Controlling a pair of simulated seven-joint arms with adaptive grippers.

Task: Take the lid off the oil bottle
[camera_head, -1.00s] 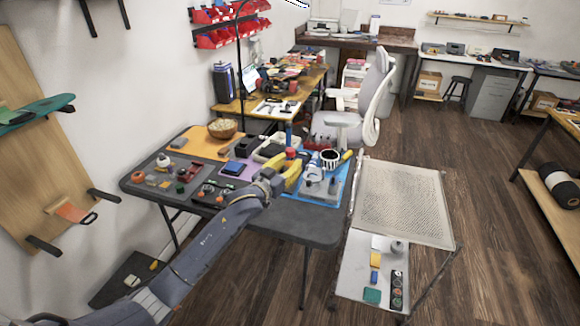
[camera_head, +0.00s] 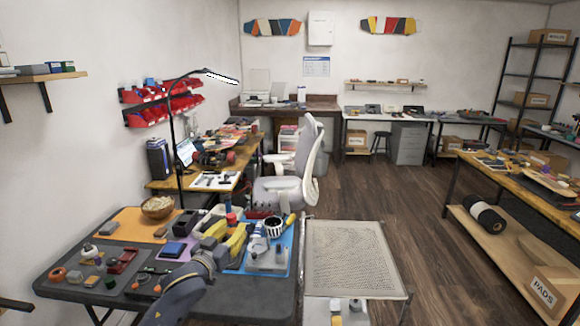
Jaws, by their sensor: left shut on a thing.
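My left gripper (camera_head: 237,240) comes in from the bottom, over the near table, with yellow parts at its end. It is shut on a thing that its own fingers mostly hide. A small upright thing with a red part and a blue part above it, which looks like the oil bottle (camera_head: 231,219), stands right at the fingers' far side. I cannot tell at this size which part is its lid, or how the fingers sit on it. My right gripper is out of view.
The table (camera_head: 240,303) is crowded. A striped cup (camera_head: 274,227) and a grey fixture on a blue mat (camera_head: 284,249) stand right of the gripper. A wooden bowl (camera_head: 157,208) is at the back left. A mesh-topped cart (camera_head: 352,259) adjoins on the right.

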